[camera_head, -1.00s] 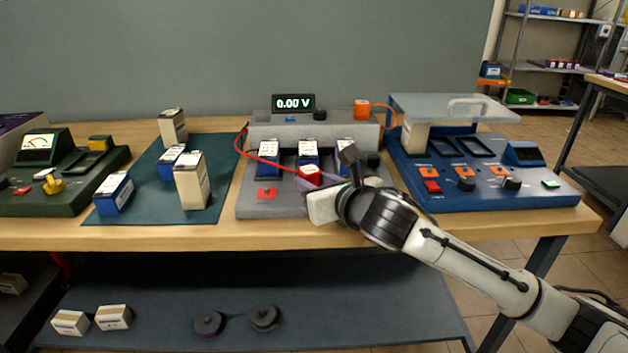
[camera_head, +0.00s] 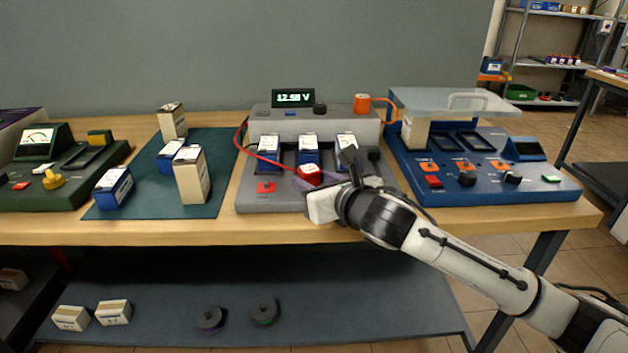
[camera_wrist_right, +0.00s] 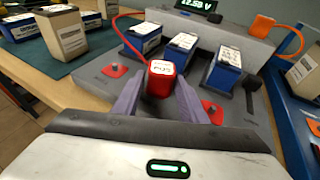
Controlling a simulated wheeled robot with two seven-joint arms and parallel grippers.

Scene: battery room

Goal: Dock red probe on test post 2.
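The red probe (camera_head: 309,174) stands upright at the middle position of the grey test station (camera_head: 252,199), in front of the middle battery (camera_head: 308,148). It also shows in the right wrist view (camera_wrist_right: 161,79), with its red cable leading up to the left. My right gripper (camera_wrist_right: 160,88) has its purple fingers on both sides of the probe, shut on it. The post under the probe is hidden. A red-marked post (camera_wrist_right: 115,70) shows on the left and another (camera_wrist_right: 211,110) on the right. The display (camera_head: 293,98) reads about 12.58 V. My left gripper is not in view.
An orange probe (camera_head: 361,103) sits at the station's back right. A blue station with a clear lid (camera_head: 455,105) stands to the right. Batteries stand on the green mat (camera_head: 221,160) to the left, beside a green meter unit (camera_head: 30,200).

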